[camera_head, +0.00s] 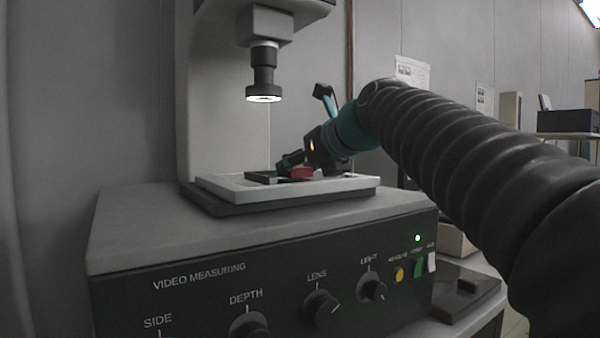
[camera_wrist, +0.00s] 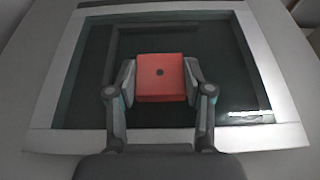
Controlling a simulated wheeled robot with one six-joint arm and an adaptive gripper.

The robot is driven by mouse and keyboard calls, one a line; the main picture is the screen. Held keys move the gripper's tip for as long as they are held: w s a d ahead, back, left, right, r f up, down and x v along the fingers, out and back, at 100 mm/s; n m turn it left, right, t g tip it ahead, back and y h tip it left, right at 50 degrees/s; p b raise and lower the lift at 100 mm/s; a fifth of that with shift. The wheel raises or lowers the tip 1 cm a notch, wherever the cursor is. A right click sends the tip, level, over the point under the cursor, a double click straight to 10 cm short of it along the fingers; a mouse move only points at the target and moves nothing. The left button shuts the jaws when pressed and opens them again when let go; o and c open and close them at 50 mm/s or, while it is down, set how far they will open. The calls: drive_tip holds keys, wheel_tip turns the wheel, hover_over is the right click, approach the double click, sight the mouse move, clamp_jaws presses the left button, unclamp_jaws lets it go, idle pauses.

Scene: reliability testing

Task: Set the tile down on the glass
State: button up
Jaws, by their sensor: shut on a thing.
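The tile is a small red block (camera_wrist: 160,76) with a dark dot in its middle. In the wrist view it sits between the two fingers of my gripper (camera_wrist: 160,92), which are shut on its left and right sides. The glass (camera_wrist: 225,65) is a dark pane in a pale frame (camera_wrist: 42,100), and the tile appears over it. In the head view the red tile (camera_head: 301,173) shows low over the stage (camera_head: 225,186), at my gripper (camera_head: 292,168). I cannot tell whether the tile touches the glass.
A lens with a lit ring (camera_head: 263,92) hangs above the stage, left of my gripper. The video measuring machine (camera_head: 270,245) has knobs on its front. A dark square outline (camera_wrist: 120,35) shows on the glass around the tile. A bright reflection lies at the glass's lower right.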

drive_tip(key=shift+f, duration=0.1)
drive_tip(key=o, duration=1.1)
drive_tip(key=shift+o, duration=0.2)
drive_tip(key=shift+s, duration=0.1)
drive_tip(key=v, duration=1.2)
